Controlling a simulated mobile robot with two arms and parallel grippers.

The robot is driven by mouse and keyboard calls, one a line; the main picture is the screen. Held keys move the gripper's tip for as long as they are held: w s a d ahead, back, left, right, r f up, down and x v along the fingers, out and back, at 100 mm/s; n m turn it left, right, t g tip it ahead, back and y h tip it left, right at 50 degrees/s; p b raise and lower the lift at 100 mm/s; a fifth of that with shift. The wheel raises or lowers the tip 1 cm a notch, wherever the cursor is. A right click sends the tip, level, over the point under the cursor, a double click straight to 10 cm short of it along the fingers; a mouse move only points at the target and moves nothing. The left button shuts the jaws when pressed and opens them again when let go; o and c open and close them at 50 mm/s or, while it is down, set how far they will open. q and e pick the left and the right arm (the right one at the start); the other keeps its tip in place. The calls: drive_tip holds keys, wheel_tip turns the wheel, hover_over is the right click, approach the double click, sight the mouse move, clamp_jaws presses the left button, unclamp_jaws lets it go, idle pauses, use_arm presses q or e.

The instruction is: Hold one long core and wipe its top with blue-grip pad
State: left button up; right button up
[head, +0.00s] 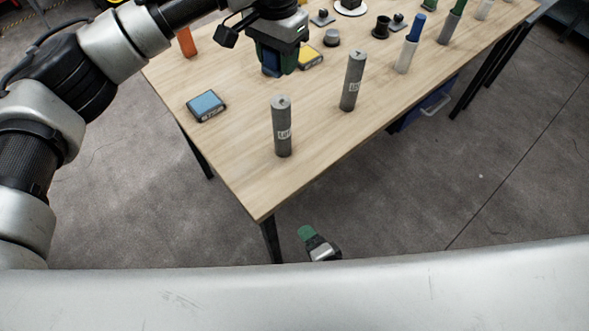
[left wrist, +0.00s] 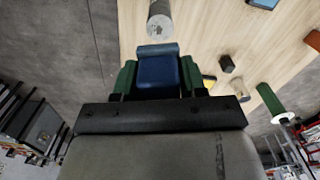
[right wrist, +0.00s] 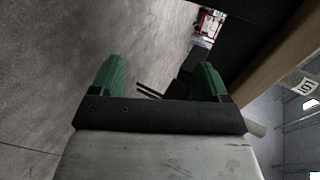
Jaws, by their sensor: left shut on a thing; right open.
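Two long grey cores stand upright on the wooden table (head: 235,165): a near one (head: 283,127) by the front edge and another (head: 352,82) to its right. My left gripper (head: 272,68) is above the table behind the near core, shut on a blue-grip pad (left wrist: 157,75) with a grey rounded edge. One grey core (left wrist: 159,22) shows just beyond the pad in the left wrist view. My right gripper (head: 306,233) is low in front of the table edge, apart from both cores. Its green fingers (right wrist: 160,78) are spread and empty.
An orange piece (head: 186,42) stands at the back left. Several shorter cylinders and small parts stand at the back right.

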drive_tip(key=w+a+r+m+t+y, duration=0.1)
drive_tip(key=w+a+r+m+t, duration=0.15)
drive_tip(key=r+m, duration=0.5)
drive_tip(key=w+a+r+m+t+y, duration=0.15)
drive_tip(key=a+r+m, duration=0.25)
drive_tip(key=r, duration=0.7)
drive_tip(key=m+t+h, duration=0.3)
drive_tip(key=m+h, duration=0.2)
drive_tip(key=m, duration=0.5)
approach(284, 138)
drive_tip(key=shift+w+r, duration=0.1)
drive_tip(key=shift+w, duration=0.05)
drive_tip(key=shift+w+r, duration=0.1)
drive_tip(key=shift+w, duration=0.6)
drive_tip(key=w, duration=0.3)
drive_tip(key=w+a, duration=0.1)
drive_tip(key=w, duration=0.3)
drive_tip(key=w+a, duration=0.1)
drive_tip(key=w, duration=0.2)
drive_tip(key=shift+w, duration=0.25)
clamp_jaws()
